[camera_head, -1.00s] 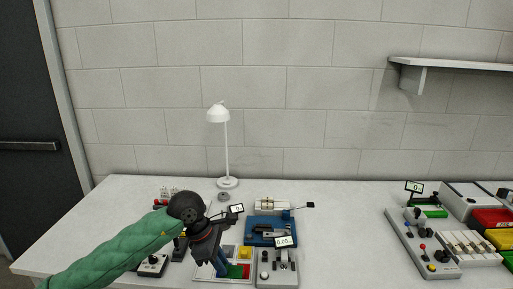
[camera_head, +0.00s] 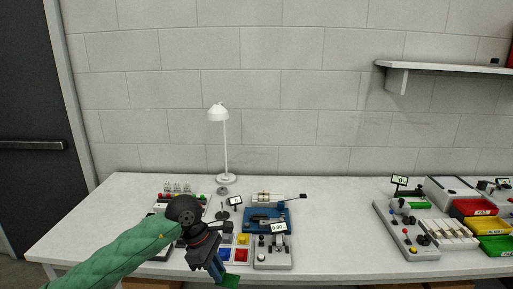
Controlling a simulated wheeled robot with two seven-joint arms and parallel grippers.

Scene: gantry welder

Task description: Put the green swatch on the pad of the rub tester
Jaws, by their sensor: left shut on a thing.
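My left gripper (camera_head: 219,274) is shut on the green swatch (camera_head: 231,281) at the bottom of the head view. The flat swatch sticks out below the fingertips, in front of the swatch tray. The tray (camera_head: 228,263) holds yellow, blue, red and grey pieces, and my arm hides its left part. A blue-based device (camera_head: 254,226) with a dark arm on top stands behind the tray, to the right. A grey device (camera_head: 272,262) with knobs and a small display stands right of the tray. I cannot tell surely which is the rub tester, and its pad is not clear. My right gripper is out of view.
A white lamp (camera_head: 225,150) stands at the back. A small display (camera_head: 235,201) stands behind the tray. A grey control panel (camera_head: 405,235) and coloured bins (camera_head: 473,208) fill the right side. The table (camera_head: 335,225) is clear between the two groups.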

